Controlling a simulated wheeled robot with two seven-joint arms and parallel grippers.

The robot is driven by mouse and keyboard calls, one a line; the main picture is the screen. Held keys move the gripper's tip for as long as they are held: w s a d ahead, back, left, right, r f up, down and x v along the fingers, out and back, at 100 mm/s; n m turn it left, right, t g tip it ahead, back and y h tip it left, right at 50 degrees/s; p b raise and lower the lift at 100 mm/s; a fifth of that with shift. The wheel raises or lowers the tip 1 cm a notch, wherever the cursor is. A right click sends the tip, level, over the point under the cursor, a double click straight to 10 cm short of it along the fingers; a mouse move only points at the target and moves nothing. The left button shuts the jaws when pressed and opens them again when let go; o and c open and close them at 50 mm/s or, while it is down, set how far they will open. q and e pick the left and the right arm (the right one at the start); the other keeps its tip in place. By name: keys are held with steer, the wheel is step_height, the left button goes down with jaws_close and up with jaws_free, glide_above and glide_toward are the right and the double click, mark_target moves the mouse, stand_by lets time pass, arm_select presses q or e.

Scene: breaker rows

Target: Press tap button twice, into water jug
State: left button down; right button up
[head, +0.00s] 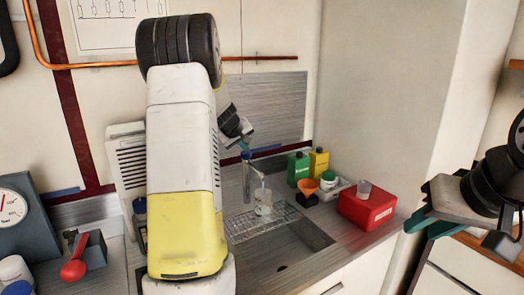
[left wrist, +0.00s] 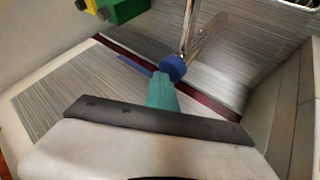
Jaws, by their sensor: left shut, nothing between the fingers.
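The tap (head: 246,180) stands at the back of the sink, with a blue button (head: 246,156) on top. In the left wrist view the blue button (left wrist: 174,67) is right at the tip of my shut left gripper (left wrist: 164,85). The fingers look to be touching it or very close; I cannot tell which. In the head view my left gripper (head: 245,146) is just above the button. The clear water jug (head: 263,203) stands on the rack below the spout; its water level is too small to read. My right gripper (head: 420,222) is far right, its jaw gap unclear.
A wire rack (head: 262,222) lies over the sink (head: 285,256). Right of it are green (head: 298,167) and yellow (head: 319,162) bottles, an orange funnel (head: 307,187) and a red box (head: 368,207) with a clear cup on it. A red scoop (head: 73,270) is far left.

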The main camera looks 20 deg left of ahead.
mark_target(245, 153)
arm_select(q)
steer(key=shift+f, duration=0.2)
steer(key=shift+r, duration=1.4)
step_height(245, 153, up, 5)
stand_by(0.8)
